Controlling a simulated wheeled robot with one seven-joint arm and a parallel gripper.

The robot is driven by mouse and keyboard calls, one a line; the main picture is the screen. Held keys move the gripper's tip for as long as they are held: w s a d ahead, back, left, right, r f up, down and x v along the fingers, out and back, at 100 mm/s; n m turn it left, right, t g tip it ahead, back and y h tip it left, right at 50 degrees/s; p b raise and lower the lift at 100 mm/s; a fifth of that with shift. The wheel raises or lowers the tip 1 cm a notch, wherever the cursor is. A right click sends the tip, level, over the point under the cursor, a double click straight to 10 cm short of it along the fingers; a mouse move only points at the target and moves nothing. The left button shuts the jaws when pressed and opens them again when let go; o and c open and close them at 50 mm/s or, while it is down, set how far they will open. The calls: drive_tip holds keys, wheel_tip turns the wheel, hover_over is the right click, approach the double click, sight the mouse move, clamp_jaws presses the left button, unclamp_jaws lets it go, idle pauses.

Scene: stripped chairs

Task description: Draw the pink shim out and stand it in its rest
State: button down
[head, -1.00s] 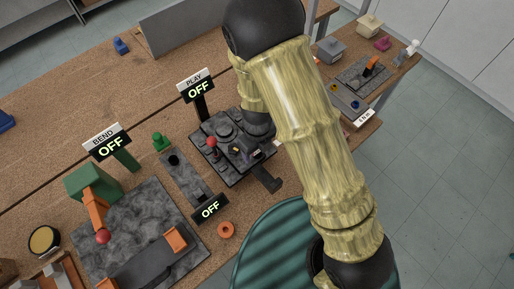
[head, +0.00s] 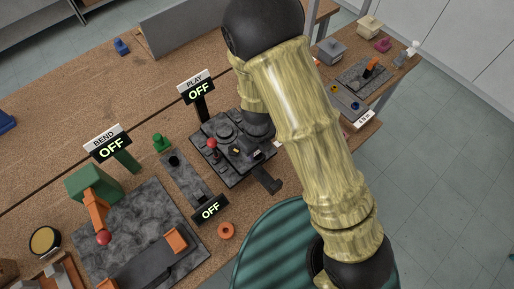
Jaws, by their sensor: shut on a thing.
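My gripper (head: 244,151) is low over the dark stone-like fixture (head: 228,178) by the PLAY sign, under my black wrist. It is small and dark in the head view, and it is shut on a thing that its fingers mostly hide. I take this to be the pink shim, but its colour cannot be made out. The shim's rest cannot be told for certain. A dark bar (head: 266,180) juts from the fixture's near right side.
A red-knobbed lever (head: 212,144) stands close left of my gripper. The PLAY sign (head: 198,92) reads OFF behind it. The BEND station (head: 135,225) lies left. An orange ring (head: 226,230) lies in front. A pink block (head: 382,45) sits on the far right table.

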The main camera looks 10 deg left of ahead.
drive_tip(key=shift+r+p, duration=0.45)
drive_tip(key=shift+p, duration=0.05)
idle(0.4)
drive_tip(key=c, duration=1.6)
unclamp_jaws()
drive_tip(key=shift+c, duration=0.2)
clamp_jaws()
wheel_tip(320, 180, up, 3)
drive_tip(key=p, duration=0.3)
drive_tip(key=shift+w, duration=0.1)
drive_tip(key=shift+r+p, duration=0.45)
drive_tip(key=shift+p, duration=0.25)
